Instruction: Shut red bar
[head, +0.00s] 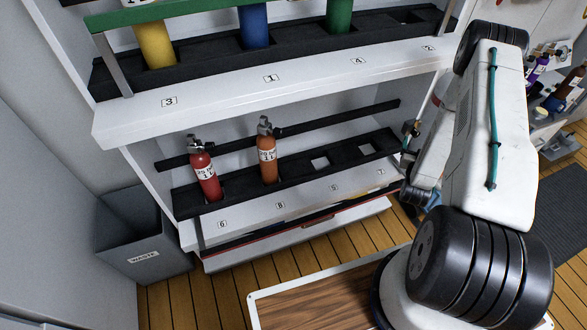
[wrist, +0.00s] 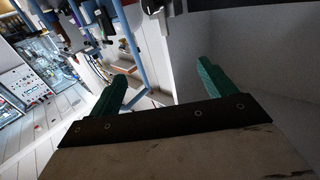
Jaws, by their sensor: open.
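A thin red bar (head: 255,240) runs along the upper edge of a low white drawer front (head: 300,232) at the bottom of the shelf unit. The drawer front stands out a little from under the lower shelf, with a dark gap above it. My gripper (wrist: 162,85) is open, its two green fingers well apart and nothing seen between them in the wrist view. The red bar cannot be made out in the wrist view. In the head view my arm fills the right side, and my fingertips cannot be clearly made out.
A red bottle (head: 205,172) and an orange bottle (head: 267,158) stand in the lower rack. Yellow, blue and green bottles stand on the upper shelf (head: 215,98). A grey waste bin (head: 145,250) is at the left. Wooden floor lies in front of the drawer.

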